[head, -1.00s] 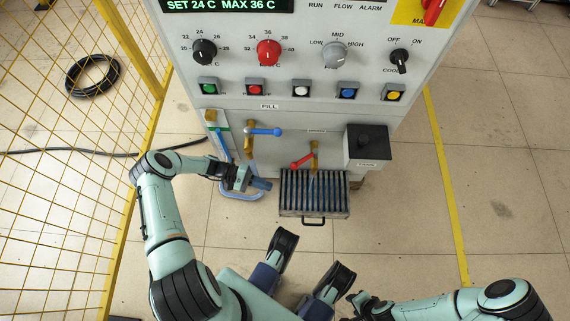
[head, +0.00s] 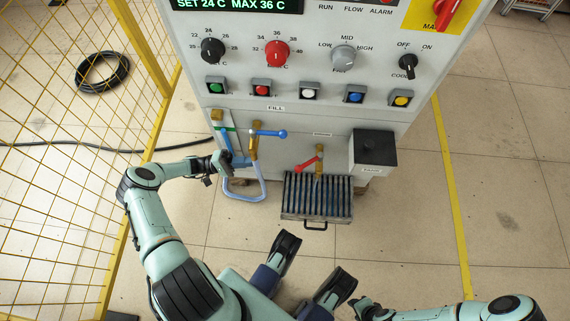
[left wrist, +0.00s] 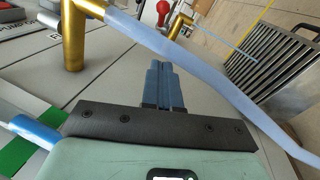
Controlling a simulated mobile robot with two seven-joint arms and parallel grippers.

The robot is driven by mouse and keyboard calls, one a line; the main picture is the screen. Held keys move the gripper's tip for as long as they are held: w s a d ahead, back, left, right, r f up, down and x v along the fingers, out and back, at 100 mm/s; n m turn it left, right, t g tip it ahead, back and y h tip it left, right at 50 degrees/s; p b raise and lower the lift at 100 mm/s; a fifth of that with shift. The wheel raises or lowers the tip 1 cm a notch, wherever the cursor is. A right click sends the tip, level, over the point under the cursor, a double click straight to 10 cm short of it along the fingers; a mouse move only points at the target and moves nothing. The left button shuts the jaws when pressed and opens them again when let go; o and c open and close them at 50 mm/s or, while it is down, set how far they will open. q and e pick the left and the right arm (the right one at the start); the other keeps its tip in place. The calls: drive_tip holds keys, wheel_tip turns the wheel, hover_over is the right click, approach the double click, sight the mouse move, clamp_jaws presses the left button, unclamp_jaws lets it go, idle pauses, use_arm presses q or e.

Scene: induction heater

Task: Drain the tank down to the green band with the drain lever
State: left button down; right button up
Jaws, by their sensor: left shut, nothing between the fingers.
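The drain lever (head: 309,164) is red, on a brass valve (head: 319,153) above a slatted tray (head: 317,207). It points left and down; its red knob (left wrist: 163,8) shows at the top of the left wrist view. A sight tube with a green band (head: 223,129) is on the panel's left edge; its exact level is too small to tell. My left gripper (head: 243,161) is left of the drain lever, apart from it. Its blue fingers (left wrist: 163,88) are shut and empty. My right gripper (head: 362,304) is low in the head view, far from the panel; its jaws are unclear.
A fill valve with a blue lever (head: 268,133) stands above my left gripper. A pale blue hose (head: 244,197) loops below it and crosses close in front in the left wrist view. A black-topped box (head: 375,148) is right of the drain valve. Yellow mesh fence (head: 60,210) stands left.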

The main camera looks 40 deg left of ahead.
use_arm(q)
approach(302, 165)
drive_tip(key=w+f, duration=0.1)
drive_tip(key=w, duration=0.3)
drive_tip(key=shift+s+d+r, duration=0.15)
drive_tip(key=shift+d, duration=0.4)
drive_tip(key=shift+s+d+r, duration=0.15)
drive_tip(key=shift+s+d, duration=0.05)
drive_tip(key=shift+d, duration=0.35)
drive_tip(key=shift+s+d+r, duration=0.15)
drive_tip(key=shift+d, duration=0.45)
use_arm(e)
drive_tip(key=shift+s+f, duration=0.1)
drive_tip(key=shift+s, duration=0.05)
